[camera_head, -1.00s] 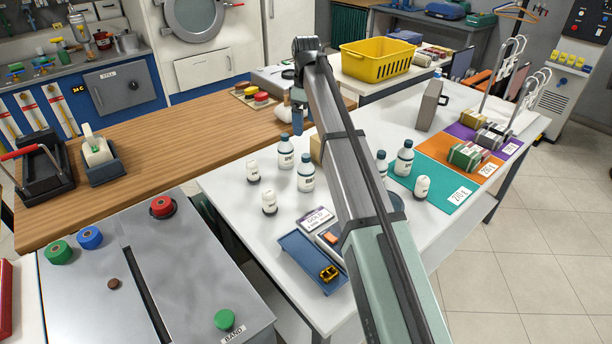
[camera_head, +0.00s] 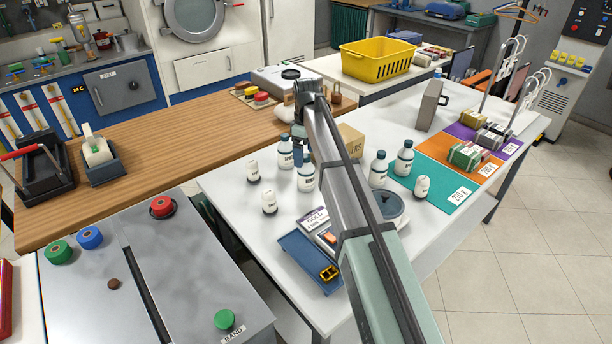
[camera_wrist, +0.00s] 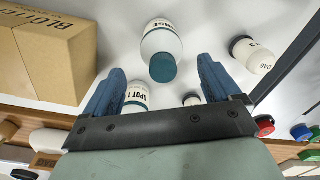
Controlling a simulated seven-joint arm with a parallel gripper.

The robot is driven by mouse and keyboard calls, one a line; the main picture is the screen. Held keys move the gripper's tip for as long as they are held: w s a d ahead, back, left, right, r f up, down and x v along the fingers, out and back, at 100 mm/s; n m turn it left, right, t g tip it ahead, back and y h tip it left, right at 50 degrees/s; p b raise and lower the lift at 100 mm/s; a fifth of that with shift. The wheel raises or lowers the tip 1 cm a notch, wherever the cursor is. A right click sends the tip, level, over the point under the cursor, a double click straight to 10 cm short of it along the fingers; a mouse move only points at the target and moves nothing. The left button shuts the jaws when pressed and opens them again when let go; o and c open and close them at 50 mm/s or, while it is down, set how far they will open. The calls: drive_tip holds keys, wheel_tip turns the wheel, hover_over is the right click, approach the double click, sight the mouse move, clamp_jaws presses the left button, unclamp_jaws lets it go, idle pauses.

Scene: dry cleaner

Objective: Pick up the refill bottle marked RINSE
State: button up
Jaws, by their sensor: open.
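The refill bottle, white with a teal cap and a label partly readable as ending in "SE" (camera_wrist: 161,42), is in the wrist view, beyond and between my fingertips. It appears to be the front tall bottle (camera_head: 306,180) in the head view, where its label is unreadable. My gripper (camera_head: 299,158) is above the white table by the left bottle group; its blue fingers (camera_wrist: 160,85) are apart with nothing gripped. A bottle marked SPOT 1 (camera_wrist: 137,96) shows between the fingers, partly hidden by the gripper body.
A cardboard box (camera_wrist: 50,55) stands close to my gripper; it also shows in the head view (camera_head: 351,141). A small DAB bottle (camera_wrist: 250,56) stands to one side. Two tall bottles (camera_head: 379,170) (camera_head: 404,158) stand right of my arm. A blue tray (camera_head: 306,262) lies in front.

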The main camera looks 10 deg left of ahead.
sight(306, 165)
drive_tip(key=shift+s+d+f, duration=0.1)
drive_tip(key=shift+s+f, duration=0.05)
drive_tip(key=shift+f, duration=1.2)
drive_tip(key=shift+s+d+f, duration=0.1)
drive_tip(key=shift+f, duration=1.2)
drive_tip(key=shift+a, duration=0.1)
drive_tip(key=c, duration=1.3)
